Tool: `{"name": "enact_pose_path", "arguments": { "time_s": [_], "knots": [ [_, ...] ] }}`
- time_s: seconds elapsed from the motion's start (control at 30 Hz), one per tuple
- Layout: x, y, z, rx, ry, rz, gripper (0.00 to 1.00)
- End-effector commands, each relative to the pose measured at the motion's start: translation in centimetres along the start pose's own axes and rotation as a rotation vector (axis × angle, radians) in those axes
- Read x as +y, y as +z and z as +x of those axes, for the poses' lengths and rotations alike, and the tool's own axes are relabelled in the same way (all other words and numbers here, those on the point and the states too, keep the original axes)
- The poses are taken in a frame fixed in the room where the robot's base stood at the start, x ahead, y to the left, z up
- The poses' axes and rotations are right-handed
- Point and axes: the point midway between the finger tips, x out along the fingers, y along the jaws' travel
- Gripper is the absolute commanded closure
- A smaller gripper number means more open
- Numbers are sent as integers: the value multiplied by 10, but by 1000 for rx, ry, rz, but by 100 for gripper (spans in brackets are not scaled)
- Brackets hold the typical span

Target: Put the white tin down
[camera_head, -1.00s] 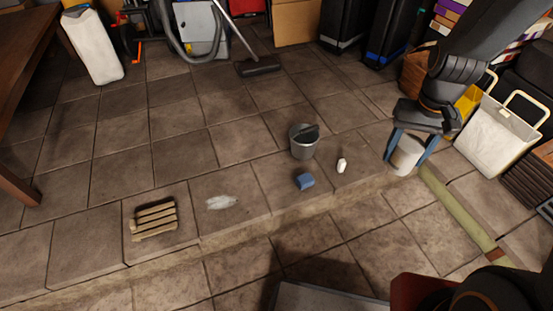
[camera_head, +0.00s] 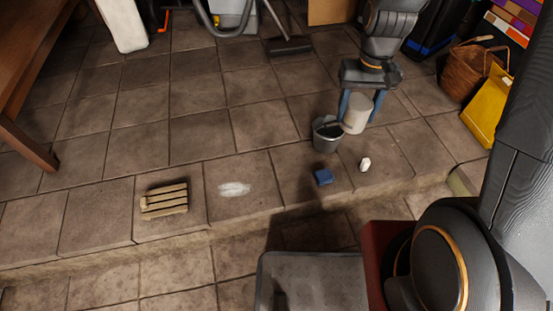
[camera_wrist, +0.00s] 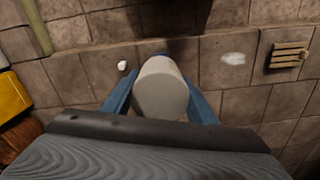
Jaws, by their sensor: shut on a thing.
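My gripper (camera_head: 360,106) is shut on the white tin (camera_head: 357,114), with one blue finger on each side of it. The tin looks upright, and it appears behind and to the right of the grey bucket (camera_head: 326,134) in the head view. I cannot tell exactly how high it is above the floor tiles. In the wrist view the tin (camera_wrist: 160,92) fills the middle between the fingers (camera_wrist: 161,100) and hides most of the bucket's area.
A blue block (camera_head: 324,177) and a small white object (camera_head: 365,164) lie near the ledge edge. A wooden slatted trivet (camera_head: 164,200) and a white patch (camera_head: 234,189) are to the left. A wicker basket (camera_head: 468,72) and a yellow bag (camera_head: 487,106) stand right.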

Motion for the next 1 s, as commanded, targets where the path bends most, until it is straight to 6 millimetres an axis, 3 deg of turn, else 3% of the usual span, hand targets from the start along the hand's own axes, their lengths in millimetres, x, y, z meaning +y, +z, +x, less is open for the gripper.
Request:
{"name": "enact_pose_path", "arguments": {
  "time_s": [0.3,0.7,0.83,1.0],
  "knots": [
    [-60,-34,122,-3,0,-102,81],
    [-137,-55,271,-2,1,-226,81],
    [-153,-56,301,-1,0,-251,81],
    [-163,-57,319,1,0,-266,81]
  ]
}}
